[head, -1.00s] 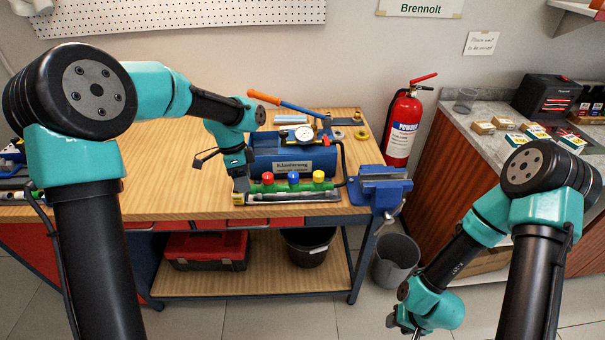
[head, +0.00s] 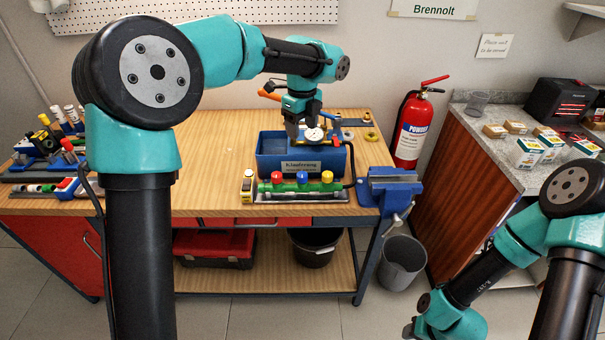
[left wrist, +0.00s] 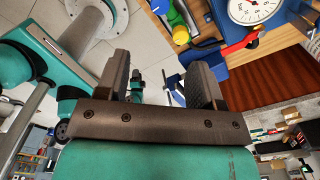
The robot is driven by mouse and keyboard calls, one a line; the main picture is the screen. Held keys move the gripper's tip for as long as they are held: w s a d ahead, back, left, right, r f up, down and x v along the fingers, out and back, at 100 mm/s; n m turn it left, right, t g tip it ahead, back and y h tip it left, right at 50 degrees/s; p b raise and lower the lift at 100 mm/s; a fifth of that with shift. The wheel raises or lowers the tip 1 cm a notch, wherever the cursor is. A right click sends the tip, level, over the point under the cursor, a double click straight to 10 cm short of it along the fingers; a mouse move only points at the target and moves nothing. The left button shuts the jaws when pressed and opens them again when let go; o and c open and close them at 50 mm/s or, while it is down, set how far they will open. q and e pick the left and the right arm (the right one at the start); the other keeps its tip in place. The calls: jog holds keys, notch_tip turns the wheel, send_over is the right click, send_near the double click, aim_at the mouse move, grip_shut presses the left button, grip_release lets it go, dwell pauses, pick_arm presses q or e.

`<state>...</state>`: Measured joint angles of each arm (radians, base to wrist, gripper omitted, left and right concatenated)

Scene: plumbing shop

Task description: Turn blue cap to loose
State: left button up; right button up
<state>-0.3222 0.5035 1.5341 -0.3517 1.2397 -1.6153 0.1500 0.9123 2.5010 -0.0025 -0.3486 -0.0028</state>
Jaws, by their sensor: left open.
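The blue cap (head: 302,178) stands on a green manifold (head: 290,187) at the bench's front, between a red cap (head: 277,177) on its left and a yellow cap (head: 327,177) on its right. My left gripper (head: 303,133) is above the blue test pump box (head: 272,160), behind the caps and close to the gauge (head: 314,134). In the left wrist view its two fingers (left wrist: 160,78) are apart with nothing between them. My right gripper is low at the bottom edge, mostly cut off; its fingers cannot be made out.
A blue vise (head: 393,185) is at the bench's right corner. An orange-handled lever rises behind the pump. Tools and fittings (head: 50,150) fill the bench's left end. The bench top (head: 215,160) left of the pump is clear.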

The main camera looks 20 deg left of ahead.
aim_at(302, 174)
pick_arm(q)
notch_tip(302, 174, down, 17)
jog(key=shift+r, duration=0.15)
dwell(0.5)
jog(key=c, duration=0.9)
